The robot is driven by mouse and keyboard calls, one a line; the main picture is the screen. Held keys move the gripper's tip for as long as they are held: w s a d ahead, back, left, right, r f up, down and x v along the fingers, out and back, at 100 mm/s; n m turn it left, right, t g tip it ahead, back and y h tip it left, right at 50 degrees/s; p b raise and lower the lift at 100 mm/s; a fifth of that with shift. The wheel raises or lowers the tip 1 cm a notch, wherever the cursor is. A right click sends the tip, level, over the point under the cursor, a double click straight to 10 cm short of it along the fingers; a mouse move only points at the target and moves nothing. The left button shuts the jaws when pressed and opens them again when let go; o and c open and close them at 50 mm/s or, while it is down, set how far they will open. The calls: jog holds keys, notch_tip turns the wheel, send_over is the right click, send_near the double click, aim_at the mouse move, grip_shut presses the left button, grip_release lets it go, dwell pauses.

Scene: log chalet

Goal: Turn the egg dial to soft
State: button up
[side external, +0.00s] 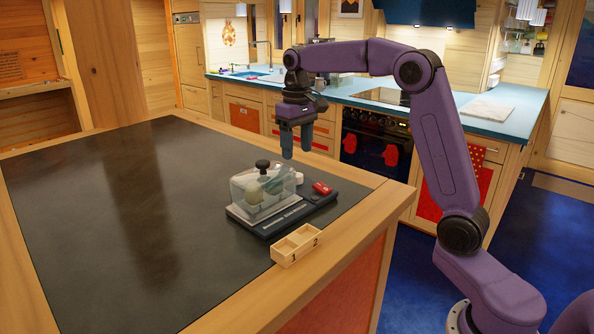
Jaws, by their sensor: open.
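An egg cooker stands on the dark tabletop, with a dark base (262,228) and a clear lid (248,190) topped by a black knob (262,165). Pale egg shapes show through the lid. A red part (321,188) sits on the right of the base. A small pale rounded part (298,178) shows beside the lid; I cannot tell whether it is the dial. No dial marking can be read. My gripper (297,153) points down above and behind the cooker's right half. It is open, holds nothing and appears clear of the cooker.
A small wooden tray (296,243) with two compartments marked 1 and 2 stands in front of the cooker, near the table's wooden edge. The dark tabletop (110,240) to the left is bare. A kitchen counter (500,113) runs behind.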

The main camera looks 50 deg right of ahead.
notch_tip(320, 180, down, 7)
jog(key=shift+f, duration=0.1)
dwell(0.4)
jog(key=c, duration=1.1)
